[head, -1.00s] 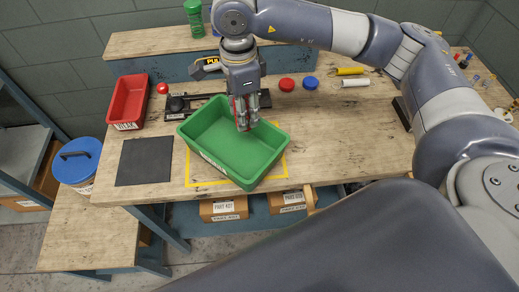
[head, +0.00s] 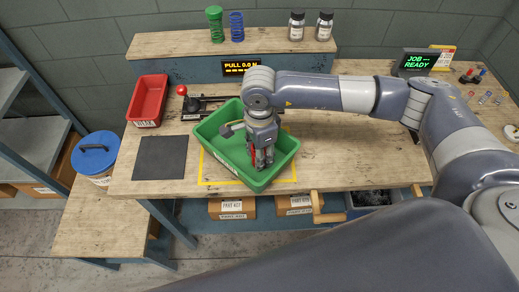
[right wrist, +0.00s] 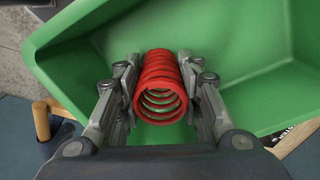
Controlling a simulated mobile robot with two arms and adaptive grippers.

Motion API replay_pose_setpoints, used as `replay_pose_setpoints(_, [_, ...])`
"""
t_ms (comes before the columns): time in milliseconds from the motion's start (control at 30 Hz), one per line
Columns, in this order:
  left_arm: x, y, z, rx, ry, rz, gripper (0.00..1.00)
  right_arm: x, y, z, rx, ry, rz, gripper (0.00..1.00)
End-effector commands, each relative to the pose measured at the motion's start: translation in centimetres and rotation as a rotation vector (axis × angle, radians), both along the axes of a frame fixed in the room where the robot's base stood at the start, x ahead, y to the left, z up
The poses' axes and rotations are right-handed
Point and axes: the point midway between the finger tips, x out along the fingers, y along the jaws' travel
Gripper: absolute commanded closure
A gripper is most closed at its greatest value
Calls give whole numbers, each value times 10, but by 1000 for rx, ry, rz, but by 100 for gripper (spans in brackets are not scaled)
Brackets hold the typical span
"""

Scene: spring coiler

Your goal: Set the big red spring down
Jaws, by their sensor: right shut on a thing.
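The big red spring (right wrist: 160,85) is between the fingers of my right gripper (right wrist: 158,65), with one open end towards the right wrist camera. In the head view the right gripper (head: 261,160) points down inside the green bin (head: 284,150), and a sliver of red shows at its fingers. In the right wrist view the green bin's walls (right wrist: 230,38) surround the spring. Whether the spring touches the bin floor cannot be told. My left gripper is not in view.
The bin stands within a yellow outline (head: 290,180) on the wooden bench. A black mat (head: 160,158) and a red bin (head: 148,98) are to the left. Green (head: 215,22) and blue (head: 237,26) springs stand on the back shelf. The bench right of the bin is clear.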

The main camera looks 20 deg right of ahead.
Motion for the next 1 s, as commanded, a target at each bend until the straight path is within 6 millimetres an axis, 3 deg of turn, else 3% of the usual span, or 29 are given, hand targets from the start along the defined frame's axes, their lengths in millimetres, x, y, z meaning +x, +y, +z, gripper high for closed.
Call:
replay_pose_setpoints(333, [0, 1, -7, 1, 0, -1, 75, 1, 0, -4, 1, -2, 0, 94])
replay_pose_setpoints(367, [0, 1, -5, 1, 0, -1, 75, 1, 0, -2, 1, -2, 0, 60])
replay_pose_setpoints(433, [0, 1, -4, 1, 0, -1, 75, 1, 0, -2, 1, -2, -1, 46])
replay_pose_setpoints(833, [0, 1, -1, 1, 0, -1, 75, 1, 0, 1, 1, -1, -1, 46])
replay_pose_setpoints(1000, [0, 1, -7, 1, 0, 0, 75, 2, 1, 21, 3, -7, -1, 46])
